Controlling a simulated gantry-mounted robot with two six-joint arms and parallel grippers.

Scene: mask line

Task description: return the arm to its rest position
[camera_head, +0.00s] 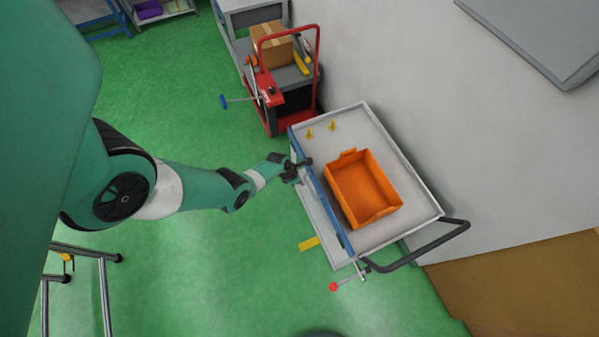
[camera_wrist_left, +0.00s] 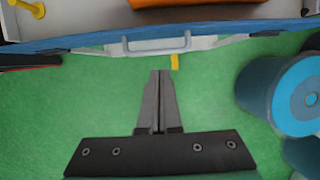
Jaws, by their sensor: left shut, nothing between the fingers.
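My left arm (camera_head: 190,187) reaches in from the left in the head view. Its gripper (camera_head: 302,164) is by the blue edge of a grey cart (camera_head: 411,206). In the left wrist view the left gripper (camera_wrist_left: 160,76) points toward the cart's blue edge (camera_wrist_left: 75,43), with green floor beneath the fingers. Its two fingers are together with nothing between them. Whether the gripper touches the cart I cannot tell. My right gripper is not in view.
An orange bin (camera_head: 364,188) and small yellow pegs (camera_head: 332,126) are on the cart. A red trolley (camera_head: 268,91) carrying a cardboard box (camera_head: 272,46) stands behind it. A metal rail frame (camera_head: 85,252) is at lower left. Green floor (camera_head: 190,260) lies open below the arm.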

